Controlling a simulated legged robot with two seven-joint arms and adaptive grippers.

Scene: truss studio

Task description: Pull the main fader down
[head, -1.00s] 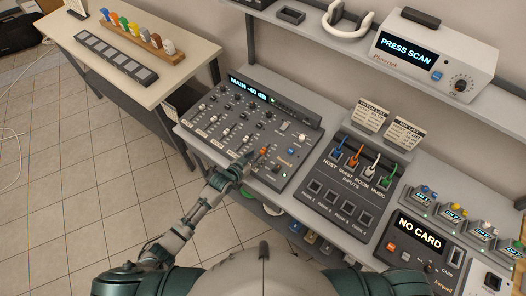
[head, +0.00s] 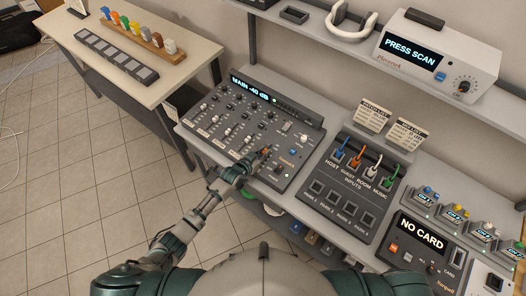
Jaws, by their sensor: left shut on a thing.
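The grey mixer (head: 230,132) stands on the bench at centre, with a display reading "MAIN -40 dB" (head: 249,88). The orange main fader (head: 265,152) is at the mixer's lower right part. My left gripper (head: 257,158) reaches over the mixer's front edge and is shut on the orange main fader, partly hiding it and its slot. My right gripper is not in view.
Right of the mixer is a patch panel (head: 334,208) with coloured plugs and two list cards. A "NO CARD" unit (head: 419,236) stands at the right. The shelf above holds a "PRESS SCAN" device (head: 437,60). A side table (head: 165,80) with coloured pieces is at left.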

